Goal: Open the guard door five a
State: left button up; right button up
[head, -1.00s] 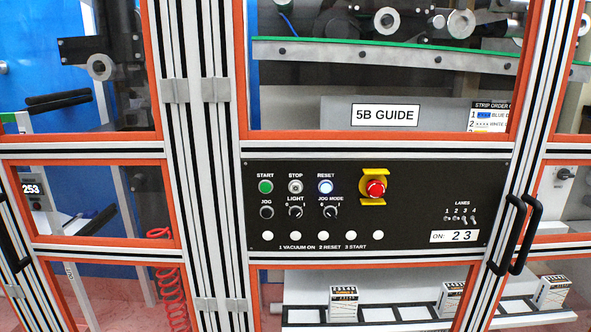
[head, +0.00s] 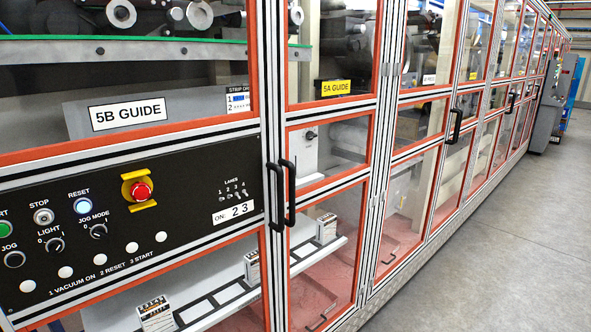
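The guard door in front of the yellow "5A GUIDE" label (head: 336,87) is a tall red-edged, aluminium-framed clear door (head: 328,160) right of the control panel. It looks shut. Two black vertical handles stand side by side at its left edge: a right one (head: 291,192) on this door's side and a left one (head: 273,198) on the neighbouring door's side. The neighbouring door (head: 255,110) has a white "5B GUIDE" label (head: 128,114) behind it. Neither of my grippers is in view.
A black control panel (head: 180,205) with buttons and a red emergency stop (head: 138,191) fills the lower left. More guard doors run away to the right, one with a black handle (head: 455,127). The grey floor (head: 510,250) on the right is clear. A grey cabinet (head: 546,120) stands far off.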

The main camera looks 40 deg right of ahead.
aim_at(286, 118)
jog(key=z, duration=1.45)
